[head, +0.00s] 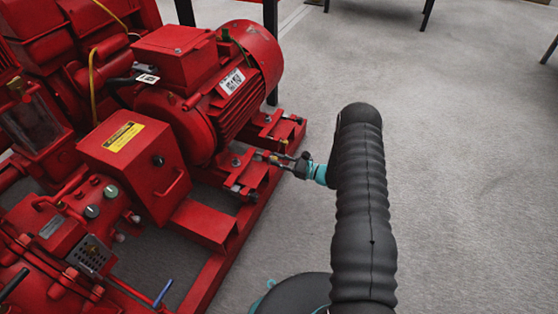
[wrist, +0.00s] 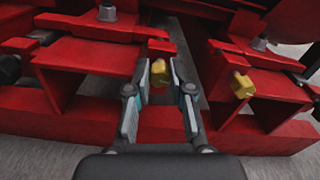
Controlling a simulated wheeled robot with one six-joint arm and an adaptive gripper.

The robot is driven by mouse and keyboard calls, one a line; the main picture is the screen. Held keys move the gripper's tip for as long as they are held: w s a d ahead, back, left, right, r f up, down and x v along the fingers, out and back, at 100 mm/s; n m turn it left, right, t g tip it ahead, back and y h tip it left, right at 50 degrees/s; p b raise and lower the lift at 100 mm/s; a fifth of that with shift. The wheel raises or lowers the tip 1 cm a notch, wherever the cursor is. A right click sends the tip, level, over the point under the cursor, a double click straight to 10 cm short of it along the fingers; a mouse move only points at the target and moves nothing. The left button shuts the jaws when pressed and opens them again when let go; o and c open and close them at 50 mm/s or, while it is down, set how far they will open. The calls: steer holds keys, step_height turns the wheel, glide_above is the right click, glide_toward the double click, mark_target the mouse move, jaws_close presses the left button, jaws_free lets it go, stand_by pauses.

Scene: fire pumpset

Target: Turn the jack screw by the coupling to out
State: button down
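A yellow jack screw head (wrist: 159,74) sits in a red bracket straight ahead of my gripper in the wrist view. My gripper (wrist: 159,82) has one finger on each side of this head, with what looks like a small gap at each side, so it appears open. A second yellow screw head (wrist: 242,86) is to the right, outside the fingers. In the head view my gripper (head: 276,158) reaches in from the right at the motor's base, and the screw there is too small to make out well. The coupling is not clearly visible, so I cannot tell which screw is nearest it.
The red motor (head: 235,85) stands above the base frame (head: 228,262). A red control box (head: 130,155) is to the left. The grey floor (head: 460,180) is clear to the right.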

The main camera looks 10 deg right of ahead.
steer(key=shift+f+n+b, duration=0.1)
steer(key=shift+n+b, duration=0.2)
steer(key=shift+b, duration=0.1)
steer(key=n+b, duration=0.3)
steer(key=n, duration=1.5)
steer(key=shift+b, duration=0.35)
steer(key=shift+n, duration=0.4)
steer(key=c, duration=1.3)
jaws_free()
steer(key=shift+s+d, duration=0.1)
steer(key=v, duration=1.1)
steer(key=shift+s+d, duration=0.25)
steer(key=shift+d, duration=0.05)
